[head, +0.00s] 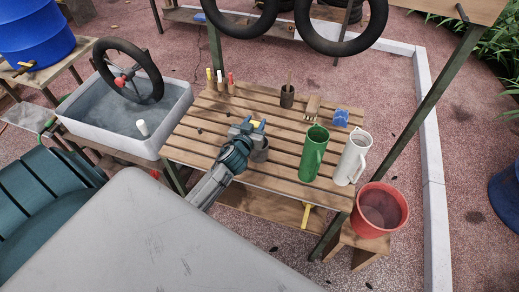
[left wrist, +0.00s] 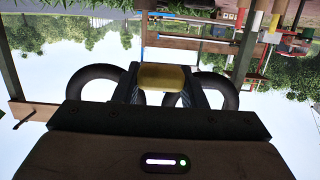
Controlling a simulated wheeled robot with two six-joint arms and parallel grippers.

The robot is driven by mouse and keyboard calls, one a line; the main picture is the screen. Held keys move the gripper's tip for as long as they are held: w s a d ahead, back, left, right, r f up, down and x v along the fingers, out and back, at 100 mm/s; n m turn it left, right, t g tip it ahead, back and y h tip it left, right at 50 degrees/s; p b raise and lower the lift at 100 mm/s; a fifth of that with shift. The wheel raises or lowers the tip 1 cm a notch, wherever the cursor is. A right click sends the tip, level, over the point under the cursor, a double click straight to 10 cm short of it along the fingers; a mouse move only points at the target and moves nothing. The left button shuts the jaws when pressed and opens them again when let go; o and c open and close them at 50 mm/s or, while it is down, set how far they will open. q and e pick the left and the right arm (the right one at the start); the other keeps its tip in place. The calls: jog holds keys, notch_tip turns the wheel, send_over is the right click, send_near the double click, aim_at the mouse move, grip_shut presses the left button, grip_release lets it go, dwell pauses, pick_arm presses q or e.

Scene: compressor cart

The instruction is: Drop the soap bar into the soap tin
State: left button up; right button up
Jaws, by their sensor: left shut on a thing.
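My left gripper (head: 248,128) is shut on a yellow soap bar (head: 257,124) above the slatted wooden bench. In the left wrist view the soap bar (left wrist: 162,77) sits between the two fingers. The soap is apart from the bench top. My right gripper is not in view.
A red bucket (head: 379,210) is at right, a water basin (head: 120,125) at left.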

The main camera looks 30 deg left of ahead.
pick_arm(q)
notch_tip(320, 180, down, 2)
jog(key=shift+f+b, duration=0.15)
jog(key=shift+b, duration=0.35)
jog(key=o, duration=1)
jog(key=shift+b+v, duration=1.85)
jog(key=shift+v, duration=3.6)
jog(key=shift+a, duration=0.1)
